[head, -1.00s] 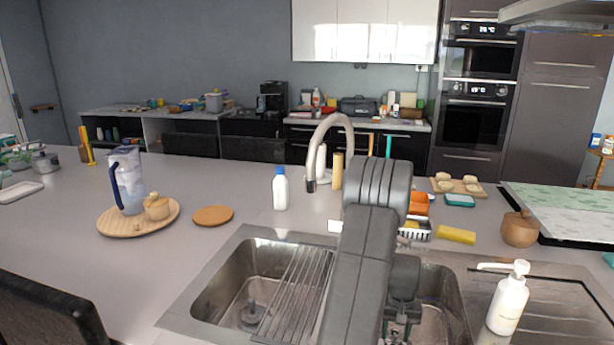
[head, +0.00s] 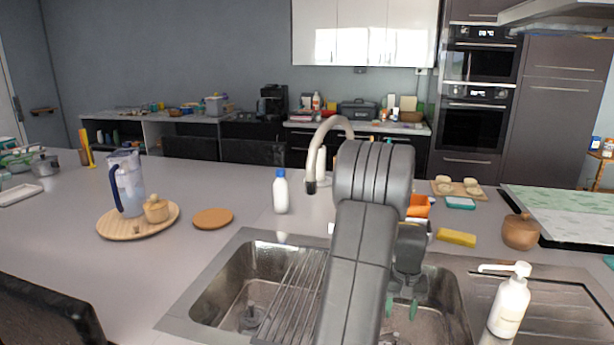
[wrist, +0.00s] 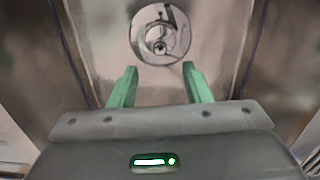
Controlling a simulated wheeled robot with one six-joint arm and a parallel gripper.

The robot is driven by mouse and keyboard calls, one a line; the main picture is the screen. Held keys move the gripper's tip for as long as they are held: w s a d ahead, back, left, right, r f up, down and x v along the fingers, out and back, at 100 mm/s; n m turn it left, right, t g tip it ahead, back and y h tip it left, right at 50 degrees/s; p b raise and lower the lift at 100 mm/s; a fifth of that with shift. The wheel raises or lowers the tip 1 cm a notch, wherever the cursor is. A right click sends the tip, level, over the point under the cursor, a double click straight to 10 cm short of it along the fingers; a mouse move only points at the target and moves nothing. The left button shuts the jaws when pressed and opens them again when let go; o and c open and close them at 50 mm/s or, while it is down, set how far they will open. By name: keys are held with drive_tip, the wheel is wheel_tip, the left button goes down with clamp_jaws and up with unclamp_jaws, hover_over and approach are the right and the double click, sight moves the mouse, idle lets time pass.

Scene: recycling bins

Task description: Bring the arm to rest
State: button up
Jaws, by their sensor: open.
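My gripper (head: 402,306) has green fingertips and hangs over the right sink basin (head: 440,300) in the head view. In the wrist view my gripper (wrist: 160,88) shows two green fingers standing apart with nothing between them. Beyond the fingers, the round metal drain (wrist: 160,35) lies in the basin floor. My arm, dark grey, rises in front of the sink and hides part of the counter and the tap's base.
The curved tap (head: 318,150) stands behind the sink. A white soap bottle (head: 509,302) is to the right, with a yellow sponge (head: 456,238) and a wooden pot (head: 520,231) beyond. A white bottle (head: 280,192) stands left of the tap.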

sight(397, 334)
wheel_tip(397, 334, up, 5)
drive_tip(key=f, duration=1.3)
drive_tip(key=shift+s+f+p, duration=0.3)
drive_tip(key=shift+f+p, duration=0.05)
drive_tip(key=shift+w+r+p, duration=0.1)
drive_tip(key=shift+r+p, duration=0.55)
drive_tip(key=shift+p, duration=0.05)
drive_tip(key=shift+r+p, duration=0.3)
drive_tip(key=shift+p, duration=0.05)
drive_tip(key=shift+g+p, duration=0.3)
drive_tip(key=shift+p, duration=0.05)
wheel_tip(397, 334, down, 2)
drive_tip(key=shift+w+f+b, duration=0.15)
drive_tip(key=shift+f+b, duration=0.05)
drive_tip(key=shift+b, duration=0.3)
drive_tip(key=shift+r, duration=0.1)
